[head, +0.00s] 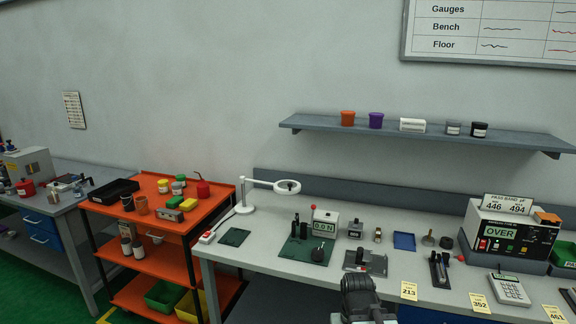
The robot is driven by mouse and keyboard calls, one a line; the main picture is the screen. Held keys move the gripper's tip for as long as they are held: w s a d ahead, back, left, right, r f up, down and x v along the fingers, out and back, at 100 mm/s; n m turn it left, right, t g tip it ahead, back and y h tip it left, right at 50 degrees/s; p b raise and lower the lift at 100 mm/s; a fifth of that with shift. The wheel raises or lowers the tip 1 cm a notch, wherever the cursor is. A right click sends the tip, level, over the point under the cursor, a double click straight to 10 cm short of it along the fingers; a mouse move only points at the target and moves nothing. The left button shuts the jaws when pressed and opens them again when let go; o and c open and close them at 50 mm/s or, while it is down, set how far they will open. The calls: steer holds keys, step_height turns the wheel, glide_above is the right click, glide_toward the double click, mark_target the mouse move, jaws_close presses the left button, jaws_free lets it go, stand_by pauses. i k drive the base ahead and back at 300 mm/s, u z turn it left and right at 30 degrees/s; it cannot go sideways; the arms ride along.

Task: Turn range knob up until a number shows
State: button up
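A white bench meter (479,222) with a dark front panel stands at the right end of the grey workbench. Its green display (496,231) reads OVER, with no number. Small coloured controls show on the panel right of and below the display, too small to tell which is the range knob. A card (507,204) on top reads "PASS BAND pF 446 494". The dark end of my arm with my gripper (361,298) shows at the bottom centre, at the bench's front edge, well left of the meter. Its fingers cannot be made out.
On the bench (300,258) are a white magnifier lamp (246,207), a small box reading about 0.00 (324,222), a blue tray (404,241), black tools and a calculator (509,289). Yellow number tags (409,291) line the front edge. An orange cart (157,225) stands left.

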mark_target(530, 236)
steer(key=u, duration=1.05)
steer(key=k, duration=1.35)
steer(key=z, duration=0.95)
steer(key=i, duration=1.25)
steer(key=u, duration=0.05)
